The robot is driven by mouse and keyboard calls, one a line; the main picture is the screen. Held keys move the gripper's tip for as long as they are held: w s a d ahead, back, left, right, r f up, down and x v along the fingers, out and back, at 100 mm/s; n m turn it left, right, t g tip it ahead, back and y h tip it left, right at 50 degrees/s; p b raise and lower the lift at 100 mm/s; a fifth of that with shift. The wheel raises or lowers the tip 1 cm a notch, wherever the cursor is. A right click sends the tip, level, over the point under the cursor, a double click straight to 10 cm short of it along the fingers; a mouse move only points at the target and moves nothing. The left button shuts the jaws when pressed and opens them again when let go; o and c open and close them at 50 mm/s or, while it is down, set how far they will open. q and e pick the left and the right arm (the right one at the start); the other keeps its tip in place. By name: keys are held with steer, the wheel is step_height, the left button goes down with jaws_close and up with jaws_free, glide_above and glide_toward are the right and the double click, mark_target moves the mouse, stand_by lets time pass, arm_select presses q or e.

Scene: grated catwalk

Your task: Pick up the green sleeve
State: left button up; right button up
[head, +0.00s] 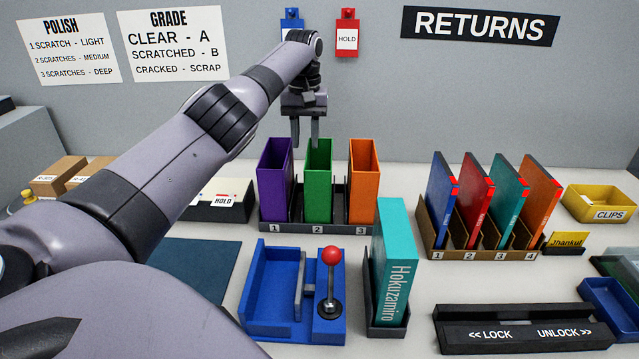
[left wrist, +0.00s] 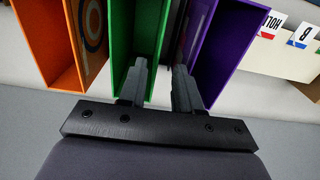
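The green sleeve (head: 318,187) stands upright in slot 2 of the dark numbered rack (head: 312,229), between the purple sleeve (head: 277,190) and the orange sleeve (head: 363,190). My left gripper (head: 305,143) points down at the sleeve's top, open and empty. In the left wrist view, one finger of my left gripper (left wrist: 160,90) overlaps the opening of the green sleeve (left wrist: 119,40). The other finger is toward the purple sleeve (left wrist: 225,45), by the gap between the two. I cannot tell whether the fingers touch the sleeve. My right gripper is not in view.
A teal Hokuzamiro case (head: 396,265) stands in a holder in front. A blue fixture (head: 268,300) with a red-knobbed lever (head: 331,257) is front left of it. A second rack (head: 433,240) holds several coloured cases at right. A wall with signs is behind.

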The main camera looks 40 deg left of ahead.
mark_target(307, 163)
arm_select(q)
steer(key=shift+s+d+f+p, duration=0.1)
steer(key=shift+d+f+p, duration=0.1)
steer(key=shift+f, duration=1.5)
steer(key=shift+s+d+f+p, duration=0.1)
steer(key=shift+d+f+p, duration=0.1)
steer(key=shift+f, duration=1.5)
steer(key=shift+c, duration=0.3)
jaws_close()
